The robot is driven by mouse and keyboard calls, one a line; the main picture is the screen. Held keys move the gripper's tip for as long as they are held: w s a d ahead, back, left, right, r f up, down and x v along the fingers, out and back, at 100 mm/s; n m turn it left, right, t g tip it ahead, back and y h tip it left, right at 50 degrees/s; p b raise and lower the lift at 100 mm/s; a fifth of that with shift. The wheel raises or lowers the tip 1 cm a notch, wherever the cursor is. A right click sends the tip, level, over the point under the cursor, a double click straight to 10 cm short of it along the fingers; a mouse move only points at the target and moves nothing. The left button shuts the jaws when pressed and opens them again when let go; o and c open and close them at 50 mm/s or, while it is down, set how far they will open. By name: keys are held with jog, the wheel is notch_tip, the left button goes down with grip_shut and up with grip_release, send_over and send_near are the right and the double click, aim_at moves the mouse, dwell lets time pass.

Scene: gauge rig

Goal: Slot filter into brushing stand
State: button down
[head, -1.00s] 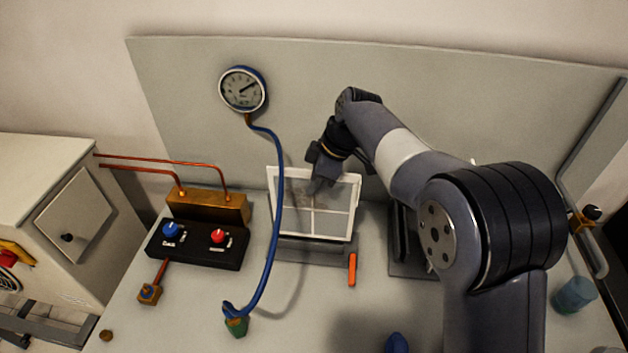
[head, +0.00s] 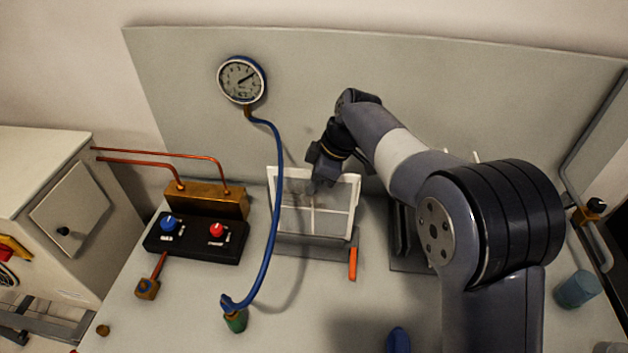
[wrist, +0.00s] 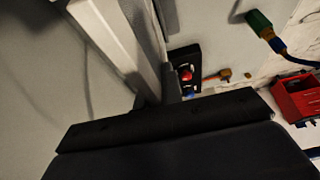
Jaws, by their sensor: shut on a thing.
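The filter (head: 333,222) is a white-framed mesh panel with a cross bar. It stands nearly upright at the middle of the bench in the head view. My gripper (head: 322,180) is shut on its upper part. Part of the filter's white frame (wrist: 122,38) also shows in the wrist view. A low grey base (head: 318,249) lies at the filter's lower edge; I cannot tell whether they touch. A second grey stand (head: 401,262) with dark uprights is to the right, partly hidden by my arm. I cannot tell which is the brushing stand.
A blue hose (head: 272,220) runs close to the filter's left side, from the gauge (head: 241,80) to a green fitting (head: 236,321). An orange bar (head: 353,264) lies at the base's right end. A black knob box (head: 196,240) stands left. The front bench is mostly clear.

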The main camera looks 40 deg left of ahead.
jog(key=shift+f, duration=0.35)
jog(key=c, duration=1.5)
grip_release()
jog(key=p+v, duration=0.5)
jog(key=v, duration=0.6)
jog(key=shift+s+p, duration=0.1)
jog(key=shift+p, duration=0.25)
jog(key=shift+f, duration=0.1)
